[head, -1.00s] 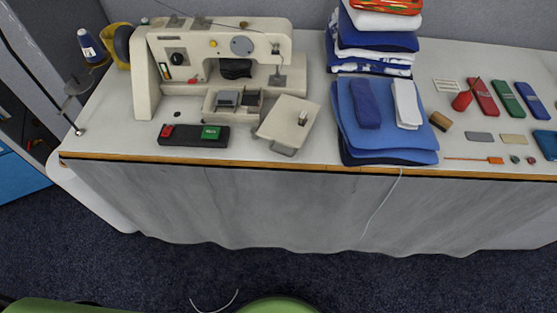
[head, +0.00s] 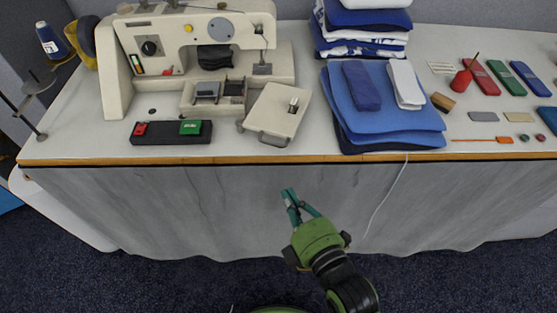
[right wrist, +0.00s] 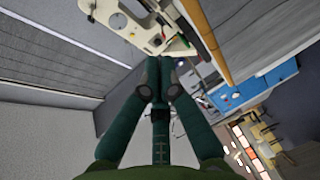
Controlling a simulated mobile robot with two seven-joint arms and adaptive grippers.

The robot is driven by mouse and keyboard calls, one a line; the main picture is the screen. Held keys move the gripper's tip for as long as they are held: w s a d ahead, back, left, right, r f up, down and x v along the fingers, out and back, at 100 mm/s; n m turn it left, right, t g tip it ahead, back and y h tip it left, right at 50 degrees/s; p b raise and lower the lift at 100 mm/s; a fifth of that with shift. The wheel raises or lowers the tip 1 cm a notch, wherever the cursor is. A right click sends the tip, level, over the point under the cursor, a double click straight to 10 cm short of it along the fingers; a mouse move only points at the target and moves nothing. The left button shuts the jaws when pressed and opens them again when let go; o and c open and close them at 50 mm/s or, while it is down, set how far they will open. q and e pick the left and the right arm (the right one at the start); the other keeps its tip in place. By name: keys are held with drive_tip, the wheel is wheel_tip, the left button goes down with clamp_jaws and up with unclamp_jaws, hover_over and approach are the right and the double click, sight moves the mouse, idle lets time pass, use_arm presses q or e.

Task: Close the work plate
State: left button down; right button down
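The work plate (head: 273,114) is a cream flat plate with a small metal piece on top and a metal loop at its front edge. It stands swung out, angled, at the right end of the sewing machine's (head: 190,50) base, beside an open compartment (head: 212,97) with grey parts. My right gripper (head: 289,194) is in front of the table's cloth side, below and apart from the plate. In the right wrist view its teal fingers (right wrist: 159,62) meet at the tips, with nothing seen between them. My left gripper is not in view.
A black pedal-like box with red and green buttons (head: 172,132) lies left of the plate. Folded blue cloths (head: 385,125) lie close to its right. The wooden table edge (head: 240,160) runs just in front. A white cord (head: 385,200) hangs down the cloth.

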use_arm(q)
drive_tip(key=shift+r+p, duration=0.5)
use_arm(e)
drive_tip(key=d+x, duration=0.1)
drive_tip(key=x, duration=0.7)
drive_tip(key=w+d+x, duration=0.1)
drive_tip(key=x, duration=0.3)
drive_tip(key=shift+w+d+f, duration=0.2)
drive_tip(key=shift+w+d, duration=0.05)
drive_tip(key=shift+w, duration=0.1)
drive_tip(key=shift+d, duration=0.1)
